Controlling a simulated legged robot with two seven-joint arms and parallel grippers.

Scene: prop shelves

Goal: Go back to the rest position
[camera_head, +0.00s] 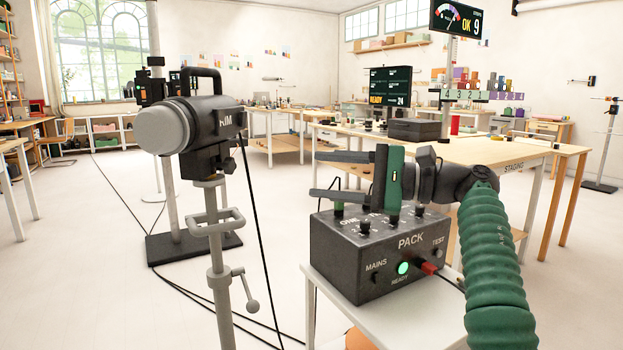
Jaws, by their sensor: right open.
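My right gripper (316,175) comes in from the right on a green ribbed arm. Its two dark fingers point left and are spread apart, with nothing between them. It is above or just in front of the dark PACK box (345,255), overlapping the box's top knobs in the picture. I cannot tell whether it touches them. My left gripper is not in view.
The box stands on a small white table (400,320). A lamp head marked KIM (195,125) on a grey stand (222,290) is close on the left, with black cables on the floor. A wooden STAGING table (470,150) is behind the gripper. Open floor lies at left.

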